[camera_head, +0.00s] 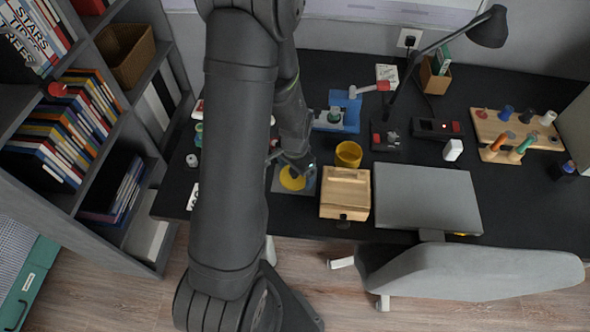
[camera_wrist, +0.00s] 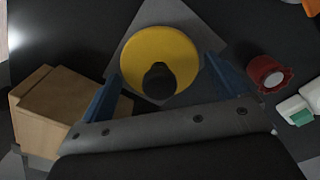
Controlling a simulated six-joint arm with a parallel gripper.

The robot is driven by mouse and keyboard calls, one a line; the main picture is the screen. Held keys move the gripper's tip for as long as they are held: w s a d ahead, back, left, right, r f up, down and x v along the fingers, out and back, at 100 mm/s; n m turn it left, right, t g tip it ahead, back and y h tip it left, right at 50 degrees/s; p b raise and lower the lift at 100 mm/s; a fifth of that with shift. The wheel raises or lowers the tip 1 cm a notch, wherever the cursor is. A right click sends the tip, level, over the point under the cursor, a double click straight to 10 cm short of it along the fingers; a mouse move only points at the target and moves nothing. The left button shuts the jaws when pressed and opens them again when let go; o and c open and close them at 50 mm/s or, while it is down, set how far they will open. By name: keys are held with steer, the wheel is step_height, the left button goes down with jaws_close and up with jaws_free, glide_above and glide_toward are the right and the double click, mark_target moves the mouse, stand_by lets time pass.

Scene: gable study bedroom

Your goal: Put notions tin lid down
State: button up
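A yellow disc-shaped lid (camera_head: 292,180) with a dark knob lies on a grey square mat (camera_wrist: 137,48). In the wrist view the lid (camera_wrist: 143,52) shows whole, with its black knob (camera_wrist: 159,81) standing towards the camera. My gripper (camera_wrist: 164,75) is open, its two blue fingers spread on either side of the knob with a gap to each. The knob's exact height relative to the fingertips is hard to tell. In the head view my gripper (camera_head: 298,164) is over the lid and partly covers it. A yellow round tin (camera_head: 348,154) stands to the right, behind the wooden box.
A wooden box (camera_head: 345,193) stands just right of the mat. A closed grey laptop-like slab (camera_head: 427,196) lies beyond it. A blue tray (camera_head: 338,116) is behind. A red round item (camera_wrist: 268,74) and a white-and-green item (camera_wrist: 300,110) lie right in the wrist view.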

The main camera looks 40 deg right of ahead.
steer(key=shift+o, duration=0.4)
steer(key=shift+r, duration=0.15)
step_height(320, 180, up, 12)
stand_by(0.3)
step_height(320, 180, down, 12)
steer(key=shift+f, duration=0.15)
stand_by(0.9)
